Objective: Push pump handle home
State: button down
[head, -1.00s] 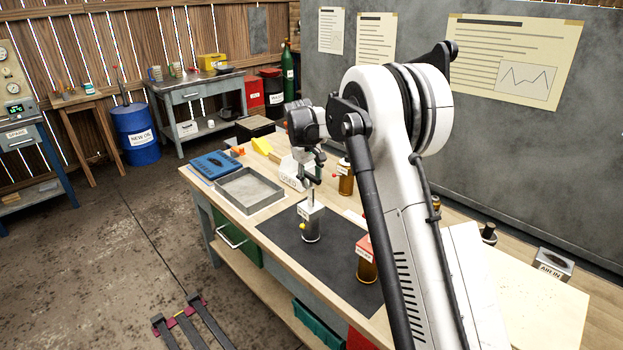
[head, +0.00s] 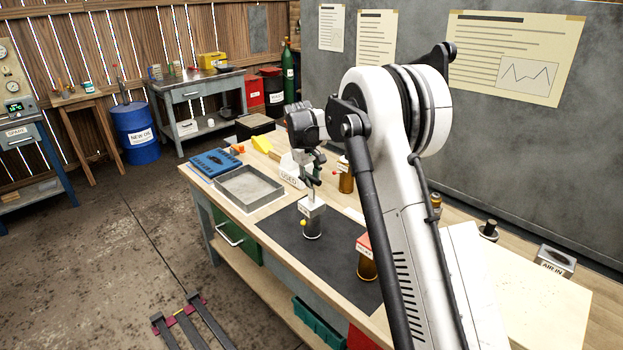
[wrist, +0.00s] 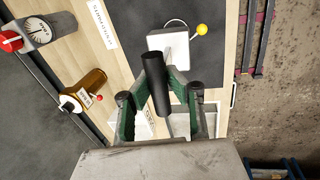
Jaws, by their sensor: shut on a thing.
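The pump (head: 312,222) stands upright on the dark mat, with a white block on top and a yellow knob at its side. In the wrist view its white block (wrist: 181,42) and yellow knob (wrist: 201,29) lie beyond my fingers. My gripper (head: 313,180) is directly above the block. It is shut on the black pump handle (wrist: 157,85), which shows as a thick bar between the green-padded fingers (wrist: 160,98). In the head view a short piece of rod shows between fingers and block. The handle itself is mostly hidden there.
The mat (head: 275,232) is clear around the pump.

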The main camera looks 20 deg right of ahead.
aim_at(311, 190)
notch_tip(311, 190, down, 5)
jog(key=b, duration=0.2)
jog(key=shift+d+f+b, duration=0.1)
jog(key=shift+f+b, duration=0.05)
jog(key=shift+b, duration=0.25)
jog(key=shift+s, duration=0.1)
jog(key=c, duration=1.6)
grip_release()
jog(key=shift+s+a+r, duration=0.15)
jog(key=shift+a+r, duration=0.2)
jog(key=shift+r, duration=1.65)
jog(key=shift+s+a+r, duration=0.1)
jog(key=shift+a+r, duration=0.3)
jog(key=shift+r, duration=1.55)
jog(key=shift+s+a+r, duration=0.15)
jog(key=shift+a+r, duration=0.2)
jog(key=shift+r, duration=1.65)
